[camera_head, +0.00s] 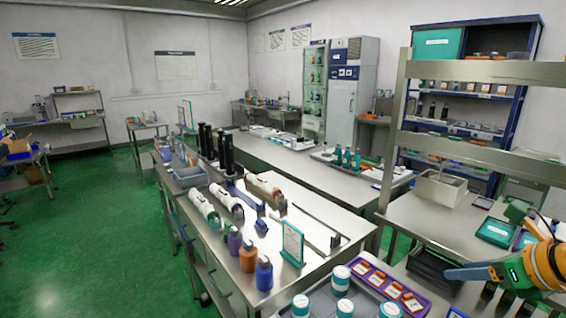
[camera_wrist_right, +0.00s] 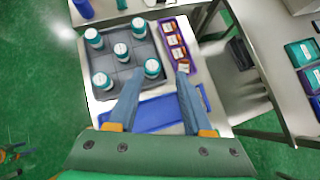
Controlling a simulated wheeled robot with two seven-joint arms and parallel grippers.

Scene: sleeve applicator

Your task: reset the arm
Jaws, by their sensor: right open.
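My right gripper (camera_head: 452,273) comes in at the lower right of the head view, with its orange and green arm behind it. Beyond the fingertips is a grey compartment tray (camera_wrist_right: 108,58) holding several white jars with teal lids (camera_wrist_right: 121,50). A purple tray (camera_wrist_right: 168,31) with orange and white pieces stands beside it. A blue tray (camera_wrist_right: 150,113) lies below, partly hidden by the fingers. My left gripper is not in view.
In the head view, a long metal bench (camera_head: 330,205) carries white cylindrical devices (camera_head: 225,198), an orange bottle (camera_head: 248,255), a blue bottle (camera_head: 264,275) and a teal-framed sign (camera_head: 292,243). A metal rack frame (camera_head: 480,70) stands at the right. Green floor (camera_head: 80,240) is open at left.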

